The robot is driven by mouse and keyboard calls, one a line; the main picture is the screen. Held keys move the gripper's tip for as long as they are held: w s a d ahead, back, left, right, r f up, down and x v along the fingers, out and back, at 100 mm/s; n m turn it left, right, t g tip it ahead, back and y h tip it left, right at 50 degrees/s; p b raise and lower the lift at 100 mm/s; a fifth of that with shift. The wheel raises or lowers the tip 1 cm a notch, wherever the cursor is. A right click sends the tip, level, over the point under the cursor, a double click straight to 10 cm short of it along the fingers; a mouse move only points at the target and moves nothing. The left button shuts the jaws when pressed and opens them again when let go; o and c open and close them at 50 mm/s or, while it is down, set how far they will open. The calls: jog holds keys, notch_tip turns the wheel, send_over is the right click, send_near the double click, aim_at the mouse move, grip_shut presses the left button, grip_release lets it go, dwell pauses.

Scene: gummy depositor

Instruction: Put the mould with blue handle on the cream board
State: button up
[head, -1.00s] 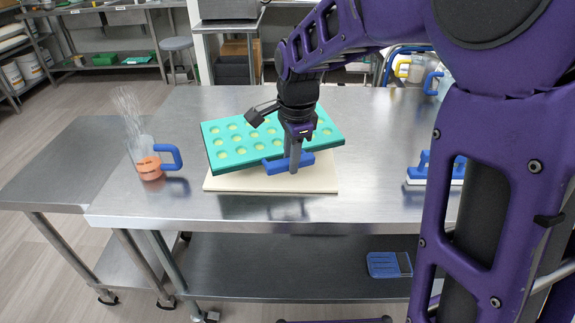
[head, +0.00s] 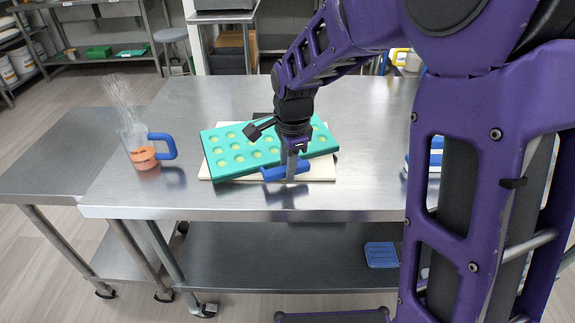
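The teal mould (head: 232,152), a tray with rows of round cavities, lies over the cream board (head: 322,172), turned at an angle to it. Its blue handle (head: 274,174) points to the front, near the board's front edge. Cream strips of the board show behind the mould and at its front corners. My gripper (head: 289,168) points down with its fingers at the blue handle and appears shut on it. The arm hides part of the mould's right side. I cannot tell whether the mould fully touches the board.
A clear jug (head: 143,150) with orange contents, a blue handle and a whisk stands left on the steel table (head: 130,203). A blue-handled item (head: 436,150) is partly hidden behind my arm at right. A blue item (head: 381,255) lies on the lower shelf. The table's front is clear.

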jog(key=o, duration=0.4)
jog(key=shift+o, duration=0.2)
notch_tip(320, 180, up, 13)
jog(key=s+p, duration=0.1)
jog(key=p, duration=0.1)
jog(key=shift+s+d+p, duration=0.3)
jog(key=shift+s+d, duration=0.05)
jog(key=shift+s, duration=0.05)
